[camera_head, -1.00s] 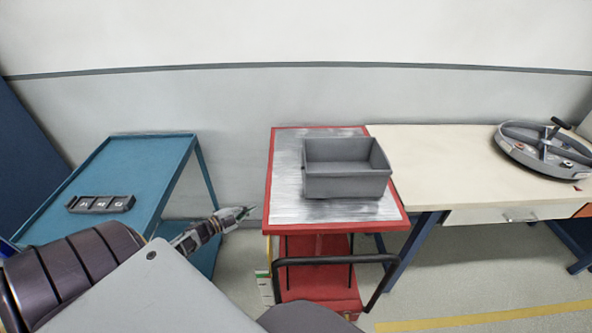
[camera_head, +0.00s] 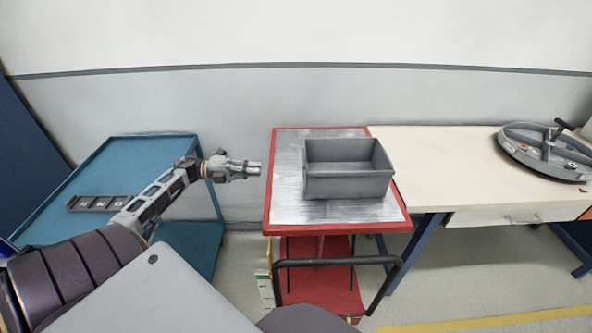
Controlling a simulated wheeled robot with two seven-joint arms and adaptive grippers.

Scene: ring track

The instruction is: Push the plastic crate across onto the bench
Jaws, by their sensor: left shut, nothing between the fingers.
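The grey plastic crate (camera_head: 347,186) stands upright and looks empty on the metal top of a red cart (camera_head: 283,211). It is toward the right side of that top. The cream-topped bench (camera_head: 450,165) stands directly to the right of the cart, its top close beside the cart's right edge. My left gripper (camera_head: 254,168) is shut and empty. It points right, just left of the cart's left edge and apart from the crate. My right gripper is not in view.
A blue cart (camera_head: 122,160) at the left carries a dark grey tray with several slots (camera_head: 92,203). A round grey divided tray (camera_head: 548,150) sits at the bench's far right. The bench top between it and the crate is clear.

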